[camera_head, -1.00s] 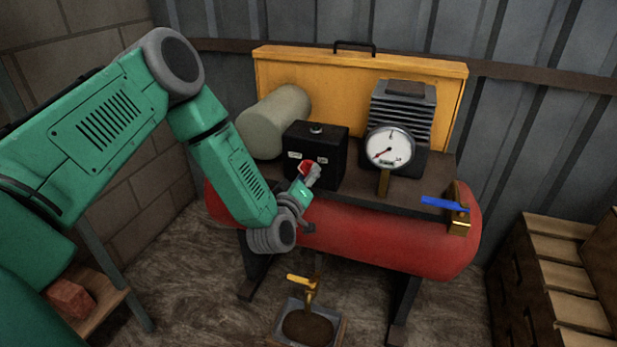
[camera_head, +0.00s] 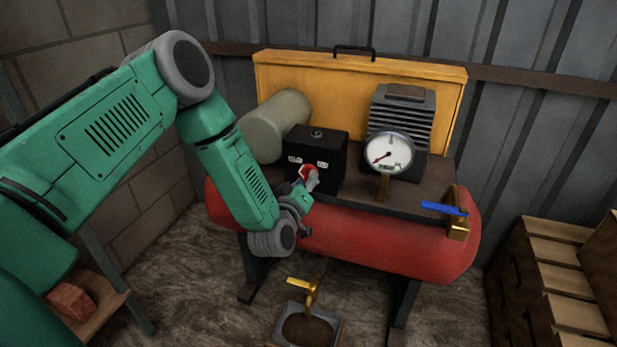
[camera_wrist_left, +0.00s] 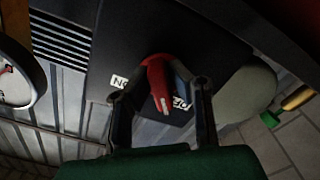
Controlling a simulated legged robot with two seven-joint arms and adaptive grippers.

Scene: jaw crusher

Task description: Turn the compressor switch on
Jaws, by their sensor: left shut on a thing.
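The compressor switch is a red lever (camera_wrist_left: 157,75) on the front of a black box (camera_wrist_left: 125,40). In the head view the red lever (camera_head: 306,171) shows at the lower front of the black box (camera_head: 330,150), partly hidden by my gripper. The lever stands tilted between the fingers, with white labels on both sides. My right gripper is not in view.
The black box sits on the red compressor tank (camera_head: 390,238), beside a pressure gauge (camera_head: 388,154) and a grey cylinder (camera_head: 272,125). A blue-handled valve (camera_head: 443,208) is at the right end. A yellow-handled tap (camera_head: 303,284) is below. Wooden crates (camera_head: 555,265) stand at right.

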